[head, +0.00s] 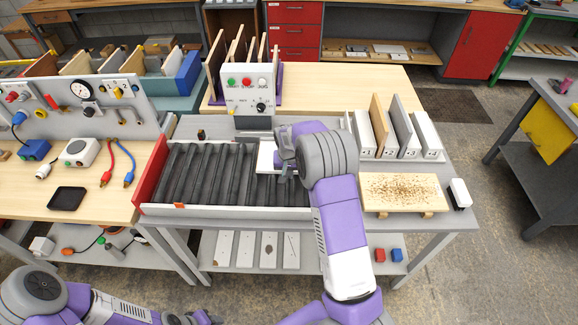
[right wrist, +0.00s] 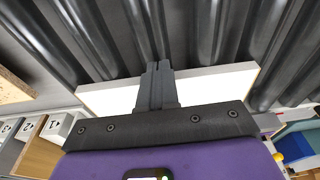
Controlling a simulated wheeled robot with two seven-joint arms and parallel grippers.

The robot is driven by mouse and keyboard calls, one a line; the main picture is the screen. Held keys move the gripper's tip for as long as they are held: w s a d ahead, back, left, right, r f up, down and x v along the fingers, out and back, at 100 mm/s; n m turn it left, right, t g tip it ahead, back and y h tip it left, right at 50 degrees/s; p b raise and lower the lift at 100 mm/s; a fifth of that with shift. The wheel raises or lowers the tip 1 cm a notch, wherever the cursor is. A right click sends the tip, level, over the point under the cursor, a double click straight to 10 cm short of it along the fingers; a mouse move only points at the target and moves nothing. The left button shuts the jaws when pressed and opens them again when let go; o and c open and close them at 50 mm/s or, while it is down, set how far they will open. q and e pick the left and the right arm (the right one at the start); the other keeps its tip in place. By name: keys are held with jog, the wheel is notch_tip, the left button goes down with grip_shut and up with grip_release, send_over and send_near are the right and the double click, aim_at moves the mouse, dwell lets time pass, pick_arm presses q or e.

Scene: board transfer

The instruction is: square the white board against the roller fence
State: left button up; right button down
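The white board (head: 266,157) lies on the dark roller bed (head: 205,172) near its right part, partly hidden by my right arm. In the right wrist view the white board (right wrist: 215,84) lies across the rollers, slightly tilted in the picture. My right gripper (right wrist: 158,70) has its fingers together over the board's middle, with no visible gap; I cannot tell whether they touch it. In the head view, the right gripper (head: 281,165) is at the board's right side. A pale rail (head: 230,212) and a red end plate (head: 150,178) border the rollers. My left gripper (head: 205,318) is at the bottom edge, its fingers unclear.
A control box (head: 248,90) stands behind the rollers. Upright numbered boards (head: 400,135) and a speckled board (head: 403,192) on blocks are to the right. A panel with a gauge (head: 82,92) stands at left. The left part of the roller bed is free.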

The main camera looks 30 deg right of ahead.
jog(key=shift+w+d, duration=0.15)
jog(key=shift+w, duration=0.1)
jog(key=shift+s, duration=0.15)
jog(key=shift+s+a, duration=0.7)
jog(key=shift+s, duration=0.25)
notch_tip(320, 180, up, 7)
jog(key=p, duration=0.4)
jog(key=shift+p, duration=0.35)
